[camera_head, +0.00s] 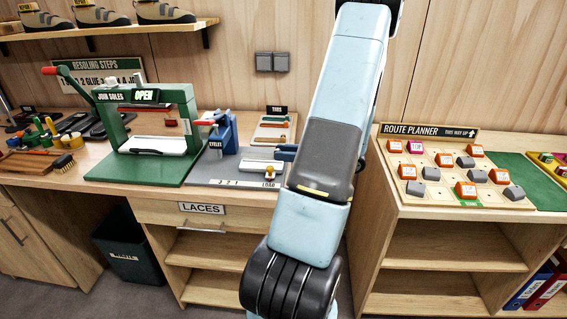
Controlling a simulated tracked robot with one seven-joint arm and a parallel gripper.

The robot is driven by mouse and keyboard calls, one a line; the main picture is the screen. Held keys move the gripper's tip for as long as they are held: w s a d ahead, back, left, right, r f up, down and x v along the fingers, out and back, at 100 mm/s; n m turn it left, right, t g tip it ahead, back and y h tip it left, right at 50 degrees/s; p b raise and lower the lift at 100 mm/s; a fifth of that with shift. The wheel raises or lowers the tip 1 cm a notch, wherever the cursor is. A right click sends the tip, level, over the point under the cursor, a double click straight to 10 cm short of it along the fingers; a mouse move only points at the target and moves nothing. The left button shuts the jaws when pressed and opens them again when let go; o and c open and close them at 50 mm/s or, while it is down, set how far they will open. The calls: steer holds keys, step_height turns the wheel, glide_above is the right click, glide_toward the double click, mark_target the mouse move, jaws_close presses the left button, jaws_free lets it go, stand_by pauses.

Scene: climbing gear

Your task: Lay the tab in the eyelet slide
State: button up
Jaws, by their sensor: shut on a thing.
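The eyelet press (222,135) is a blue stand with a red-tipped lever on a grey board (222,179) marked 3 2 1 and LOAD. I cannot tell whether a tab is in the slide. My arm crosses the view and hides the right end of the board. My gripper is not visible.
A green sole press (150,130) marked OPEN stands left of the eyelet press. Brushes and jars crowd the far left. The route planner board (440,182) with several blocks is on the right bench. A dark blue part (286,152) shows beside my arm.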

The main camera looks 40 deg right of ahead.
mark_target(285, 171)
steer(key=shift+w+d+f, duration=0.1)
steer(key=shift+w+f, duration=0.15)
steer(key=shift+f, duration=0.1)
step_height(285, 171, down, 3)
steer(key=shift+r, duration=0.15)
steer(key=shift+f, duration=0.2)
steer(key=shift+f, duration=0.2)
steer(key=shift+s+f, duration=0.2)
steer(key=shift+f, duration=0.3)
steer(key=o, duration=0.7)
steer(key=shift+o, duration=0.2)
steer(key=shift+r, duration=0.55)
steer(key=v, duration=1.1)
steer(key=shift+s+d+r, duration=0.2)
steer(key=shift+s+d, duration=0.05)
steer(key=shift+d, duration=0.1)
